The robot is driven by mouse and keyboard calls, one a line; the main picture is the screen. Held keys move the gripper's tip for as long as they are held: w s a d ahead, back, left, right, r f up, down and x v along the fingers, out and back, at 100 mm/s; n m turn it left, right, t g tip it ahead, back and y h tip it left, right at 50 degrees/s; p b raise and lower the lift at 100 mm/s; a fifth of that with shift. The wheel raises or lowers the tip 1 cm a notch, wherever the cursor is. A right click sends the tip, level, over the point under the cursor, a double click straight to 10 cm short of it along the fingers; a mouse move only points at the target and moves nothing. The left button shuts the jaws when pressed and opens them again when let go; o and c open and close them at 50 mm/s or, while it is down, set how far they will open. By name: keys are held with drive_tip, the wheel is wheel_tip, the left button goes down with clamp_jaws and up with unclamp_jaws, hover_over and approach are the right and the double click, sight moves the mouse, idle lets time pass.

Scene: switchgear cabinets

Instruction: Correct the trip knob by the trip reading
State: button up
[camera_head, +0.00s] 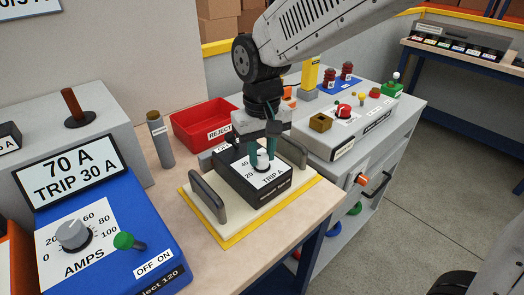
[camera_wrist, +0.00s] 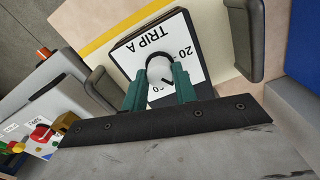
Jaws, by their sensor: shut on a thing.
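The trip unit is a black box (camera_head: 281,190) with a white face marked TRIP A, with 20 and 40 visible on its scale. Its pale trip knob (camera_head: 262,163) stands on that face and also shows in the wrist view (camera_wrist: 159,69). My gripper (camera_head: 262,155) points down with its green fingers shut on the knob, one on each side. The fingers and bar hide part of the dial, so I cannot tell the knob's setting. A sign (camera_head: 70,172) reads 70 A, TRIP 30 A. It stands above a blue panel (camera_head: 150,262) with an AMPS knob (camera_head: 73,235).
The trip unit sits on a yellow-edged plate (camera_head: 232,238) between two grey handles (camera_head: 208,196). A red REJECT bin (camera_head: 200,122) and a grey cylinder (camera_head: 160,139) stand behind. A grey control cabinet (camera_head: 335,143) is at the right.

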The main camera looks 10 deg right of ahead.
sight(263, 157)
drive_tip(key=o, duration=1)
drive_tip(key=shift+r, duration=0.1)
wheel_tip(263, 157, up, 8)
drive_tip(key=shift+f, duration=0.15)
drive_tip(key=shift+s+d+f, duration=0.15)
drive_tip(key=shift+s+f, duration=0.05)
drive_tip(key=s+d+m, duration=0.1)
drive_tip(key=s+d, duration=0.5)
drive_tip(key=s+d+m+t, duration=0.1)
drive_tip(key=s+d, duration=0.5)
drive_tip(key=d, duration=0.1)
drive_tip(key=s+d+f+m, duration=0.1)
drive_tip(key=s+d+m, duration=0.1)
drive_tip(key=s+d, duration=0.5)
drive_tip(key=shift+s+d, duration=0.1)
drive_tip(key=shift+d, duration=0.15)
